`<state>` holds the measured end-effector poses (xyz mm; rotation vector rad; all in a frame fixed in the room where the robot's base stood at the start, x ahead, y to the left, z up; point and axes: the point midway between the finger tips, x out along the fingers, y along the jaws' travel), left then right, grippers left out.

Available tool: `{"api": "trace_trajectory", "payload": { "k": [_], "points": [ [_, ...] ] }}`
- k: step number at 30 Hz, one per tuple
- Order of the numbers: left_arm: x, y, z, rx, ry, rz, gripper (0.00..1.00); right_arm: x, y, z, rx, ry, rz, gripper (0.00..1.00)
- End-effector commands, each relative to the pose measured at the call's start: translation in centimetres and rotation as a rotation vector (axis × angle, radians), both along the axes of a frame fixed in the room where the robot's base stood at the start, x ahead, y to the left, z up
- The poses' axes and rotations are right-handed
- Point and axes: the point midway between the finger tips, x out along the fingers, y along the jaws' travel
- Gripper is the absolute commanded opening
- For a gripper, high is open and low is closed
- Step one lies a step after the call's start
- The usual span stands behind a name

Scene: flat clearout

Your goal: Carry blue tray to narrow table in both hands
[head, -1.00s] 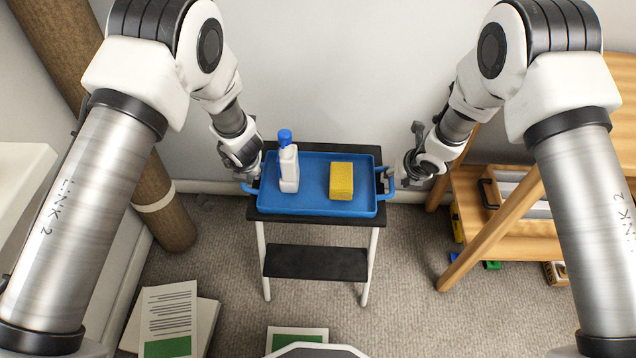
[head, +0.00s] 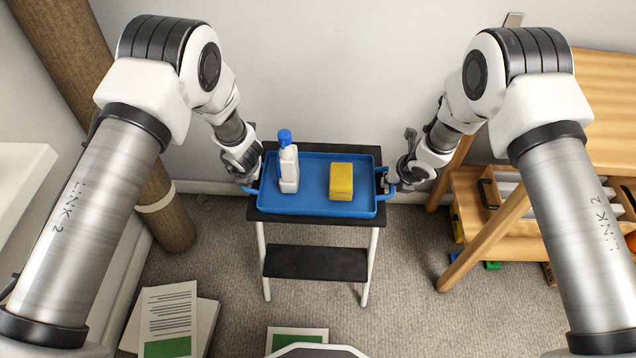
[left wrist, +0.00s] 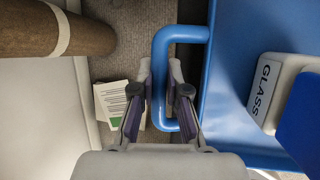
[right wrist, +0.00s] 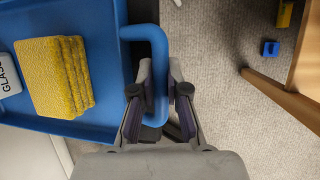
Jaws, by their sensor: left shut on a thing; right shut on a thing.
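The blue tray (head: 315,204) lies level on a black-topped stand (head: 270,216) with white legs. On the tray stand a white bottle (head: 289,172) with a blue top, at the left, and a yellow sponge block (head: 341,182), right of the middle. My left gripper (head: 252,184) is shut on the tray's left handle, whose blue loop (left wrist: 160,45) runs between the fingers in the left wrist view. My right gripper (head: 387,184) is shut on the right handle (right wrist: 157,45). I cannot tell which piece is the narrow table.
A wooden shelf table (head: 600,100) stands close on the right, with its slanted leg (head: 485,240) near the stand. Papers (head: 168,315) lie on the carpet front left. The wall is close behind the stand.

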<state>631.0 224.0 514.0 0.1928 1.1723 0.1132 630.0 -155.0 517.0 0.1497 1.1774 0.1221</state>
Motion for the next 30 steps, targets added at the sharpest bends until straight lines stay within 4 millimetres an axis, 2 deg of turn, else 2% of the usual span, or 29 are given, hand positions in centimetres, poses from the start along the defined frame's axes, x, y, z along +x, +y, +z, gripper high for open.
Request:
{"api": "trace_trajectory", "payload": {
  "k": [5,15,30],
  "points": [
    [0.1,0.0,0.7,0.000,-0.002,0.000,0.00,0.1,0.0,0.7,0.000,-0.002,0.000,0.00],
    [0.1,0.0,5.0,0.000,-0.001,0.000,0.00,0.0,0.0,5.0,0.000,-0.001,0.000,0.00],
    [0.0,0.0,5.1,0.000,-0.001,0.000,0.00,0.0,0.0,5.1,0.000,-0.001,0.000,0.00]
  ]
}}
